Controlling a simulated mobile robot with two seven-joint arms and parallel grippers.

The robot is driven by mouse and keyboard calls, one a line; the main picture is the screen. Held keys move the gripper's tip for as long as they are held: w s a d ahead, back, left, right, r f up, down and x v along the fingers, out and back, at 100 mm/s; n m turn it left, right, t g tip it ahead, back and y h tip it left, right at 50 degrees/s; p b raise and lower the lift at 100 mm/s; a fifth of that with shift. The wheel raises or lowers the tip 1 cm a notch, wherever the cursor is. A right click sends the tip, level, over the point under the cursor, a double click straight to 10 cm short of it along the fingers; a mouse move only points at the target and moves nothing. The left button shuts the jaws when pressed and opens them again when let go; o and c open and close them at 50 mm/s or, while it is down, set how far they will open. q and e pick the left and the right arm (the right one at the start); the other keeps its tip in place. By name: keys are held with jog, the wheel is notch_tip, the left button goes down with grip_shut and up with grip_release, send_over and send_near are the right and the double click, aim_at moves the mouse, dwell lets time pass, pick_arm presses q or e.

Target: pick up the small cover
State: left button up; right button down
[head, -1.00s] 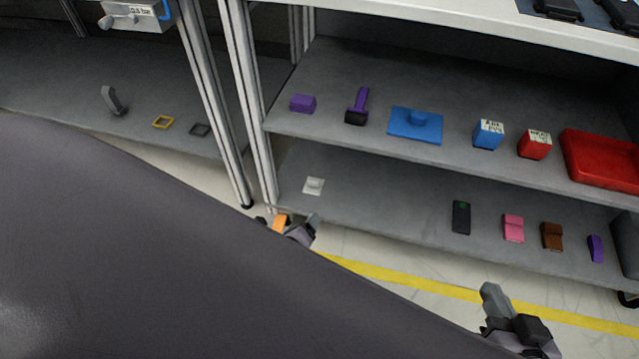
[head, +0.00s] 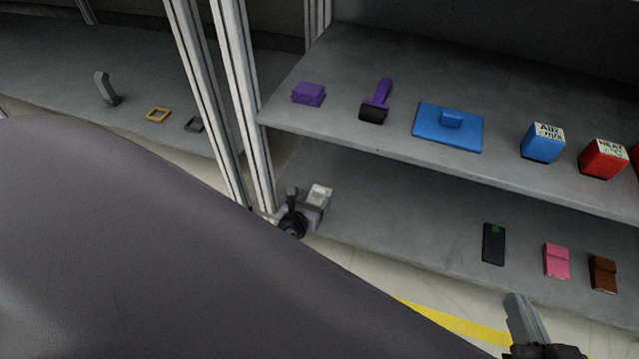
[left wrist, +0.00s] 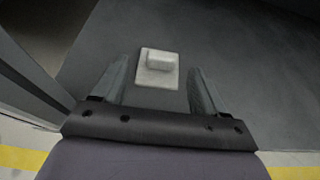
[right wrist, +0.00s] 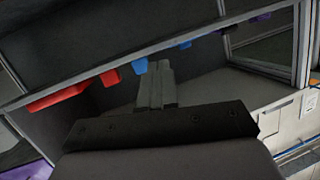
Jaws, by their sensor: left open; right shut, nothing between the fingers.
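The small cover, a whitish square plate with a raised block (head: 321,193), lies on the lower shelf near its left end. In the left wrist view the cover (left wrist: 157,77) shows between and slightly beyond my open fingers, with no contact visible. My left gripper (head: 303,203) is at the shelf's front left corner and partly hides the cover in the head view. My right gripper (head: 516,303) is shut and empty, in front of the lower shelf at the right; its closed fingers also show in the right wrist view (right wrist: 158,80).
The lower shelf also holds a black device (head: 494,245), a pink piece (head: 556,261) and a brown piece (head: 603,274). The upper shelf (head: 350,60) overhangs with several items, including a blue lid (head: 447,135). A metal post (head: 243,110) stands just left of the cover.

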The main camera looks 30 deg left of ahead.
aim_at(318, 192)
pick_arm(q)
jog(key=b+x, duration=0.2)
jog(key=x, duration=0.1)
jog(key=shift+f, duration=0.1)
jog(key=shift+w, duration=0.3)
pick_arm(e)
jog(key=shift+s+d+r+n+t+h, duration=0.1)
jog(key=shift+s+d+n+t+h, duration=0.1)
jog(key=shift+d+t, duration=0.15)
jog(key=shift+s+d+n+t+h, duration=0.1)
jog(key=shift+d+n+t, duration=0.15)
jog(key=shift+d, duration=0.15)
pick_arm(q)
jog(key=c, duration=1.1)
jog(key=shift+c, duration=0.2)
